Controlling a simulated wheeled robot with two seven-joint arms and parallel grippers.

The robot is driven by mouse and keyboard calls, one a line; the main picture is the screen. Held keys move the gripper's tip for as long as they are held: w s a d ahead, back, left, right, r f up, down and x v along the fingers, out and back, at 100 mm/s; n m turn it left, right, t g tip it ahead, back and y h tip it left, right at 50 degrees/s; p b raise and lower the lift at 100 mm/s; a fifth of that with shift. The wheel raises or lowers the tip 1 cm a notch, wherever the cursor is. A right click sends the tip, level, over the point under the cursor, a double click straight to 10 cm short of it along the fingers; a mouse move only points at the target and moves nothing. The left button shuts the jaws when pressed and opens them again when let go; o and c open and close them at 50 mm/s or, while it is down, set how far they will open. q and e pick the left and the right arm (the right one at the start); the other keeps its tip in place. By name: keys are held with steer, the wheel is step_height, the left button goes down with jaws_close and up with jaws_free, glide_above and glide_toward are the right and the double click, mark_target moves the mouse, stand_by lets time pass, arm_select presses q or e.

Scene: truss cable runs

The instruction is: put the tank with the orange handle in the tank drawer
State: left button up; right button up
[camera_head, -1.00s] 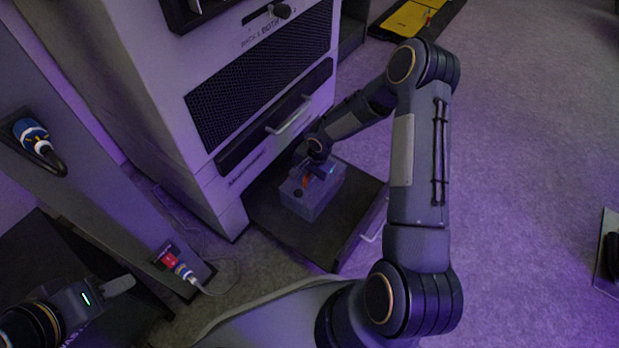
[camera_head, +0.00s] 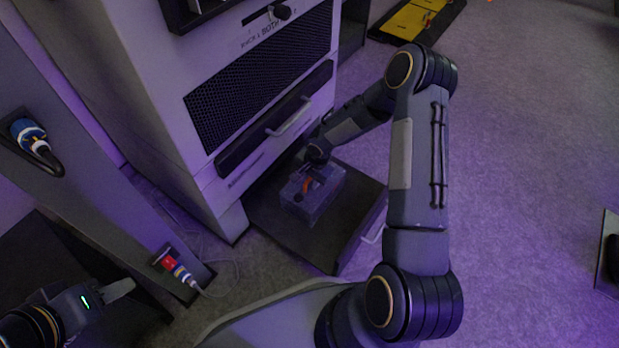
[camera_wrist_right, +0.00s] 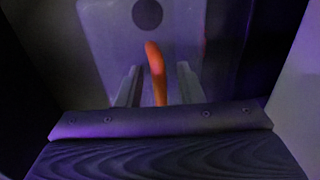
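The tank (camera_head: 318,207) is a translucent grey box with an orange handle (camera_head: 307,184) and a dark round cap. It sits in the pulled-out drawer (camera_head: 278,218) at the foot of the white cabinet. My right gripper (camera_head: 311,174) is over the tank at the handle. In the right wrist view, its two fingers (camera_wrist_right: 157,88) stand apart on either side of the orange handle (camera_wrist_right: 157,72), with a gap visible on both sides. My left gripper (camera_head: 120,289) is at the lower left, away from the tank; its finger opening is not clear.
The white cabinet (camera_head: 215,195) rises behind the drawer, with a mesh panel and a handle bar (camera_head: 290,117) above it. A post with plugged cables (camera_head: 178,270) stands at left. A yellow case (camera_head: 412,20) lies at the back. The floor at right is mostly clear.

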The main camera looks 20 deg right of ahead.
steer(key=s+d+r+n+t+p, duration=0.1)
steer(key=s+d+r+p, duration=0.15)
steer(key=r, duration=0.85)
steer(key=s+d+r+n+p, duration=0.1)
steer(key=s+r+p, duration=0.15)
steer(key=r, duration=0.85)
steer(key=s+r+n, duration=0.2)
steer(key=s+r, duration=0.5)
steer(key=r, duration=0.2)
steer(key=s+a+r+n+t+y, duration=0.1)
steer(key=s+a+r+n, duration=0.2)
steer(key=s, duration=0.4)
steer(key=s+a+r+n+t+y, duration=0.1)
steer(key=s+a+r+n, duration=0.2)
steer(key=s, duration=0.5)
steer(key=shift+a+t+y+b, duration=0.3)
steer(key=shift+t, duration=0.1)
